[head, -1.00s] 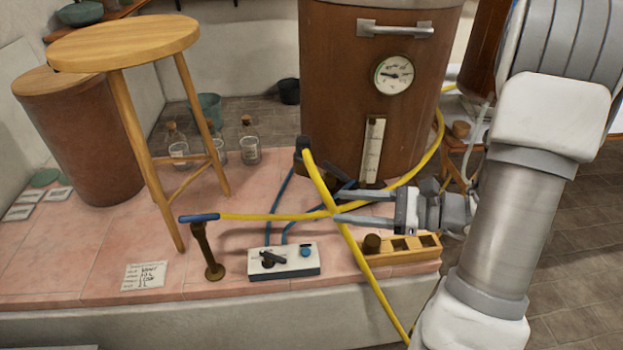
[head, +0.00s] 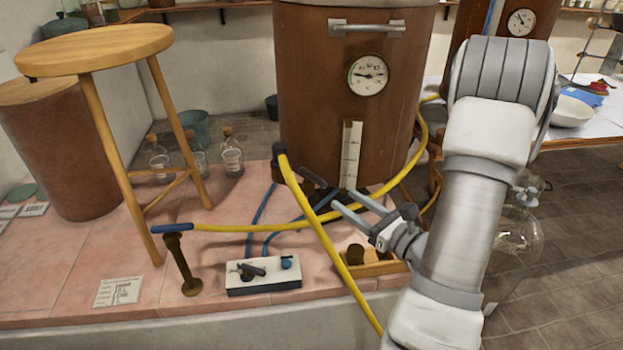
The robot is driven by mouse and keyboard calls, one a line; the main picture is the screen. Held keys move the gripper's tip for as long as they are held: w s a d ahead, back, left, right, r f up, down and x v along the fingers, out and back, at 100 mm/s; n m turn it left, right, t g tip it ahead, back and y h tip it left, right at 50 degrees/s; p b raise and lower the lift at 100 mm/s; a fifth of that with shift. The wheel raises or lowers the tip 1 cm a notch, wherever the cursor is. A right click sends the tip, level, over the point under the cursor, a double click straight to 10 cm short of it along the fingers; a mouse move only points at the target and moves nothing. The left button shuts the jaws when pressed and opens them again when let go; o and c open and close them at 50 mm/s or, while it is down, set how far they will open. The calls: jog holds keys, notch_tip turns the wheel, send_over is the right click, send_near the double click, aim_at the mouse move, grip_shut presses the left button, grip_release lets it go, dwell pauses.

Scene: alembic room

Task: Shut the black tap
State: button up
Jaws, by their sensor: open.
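A dark tap-like fitting (head: 313,178) shows low on the front of the brown vessel (head: 310,110), just beyond my fingertips; its lever is small and partly hidden. Another black fitting (head: 279,150) sits to its left, with a yellow hose (head: 318,228) coming down from it. A white box (head: 262,282) on the pink ledge carries a black lever (head: 252,270) and a blue knob (head: 286,262). I cannot tell for certain which black part is the tap. My gripper (head: 340,198) is open and empty, pointing left at the vessel's base, close to the yellow hose.
A second yellow hose (head: 230,228) runs across the ledge from a dark post (head: 182,262). A wooden stool (head: 95,48) stands at left, with glass bottles (head: 232,158) behind. A wooden rack (head: 378,268) lies below my gripper. A glass flask (head: 518,232) is at right.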

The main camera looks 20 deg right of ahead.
aim_at(313, 174)
jog(key=b+x, duration=0.1)
jog(key=x, duration=1.1)
jog(key=shift+w+a, duration=0.1)
jog(key=shift+a, duration=0.05)
grip_shut()
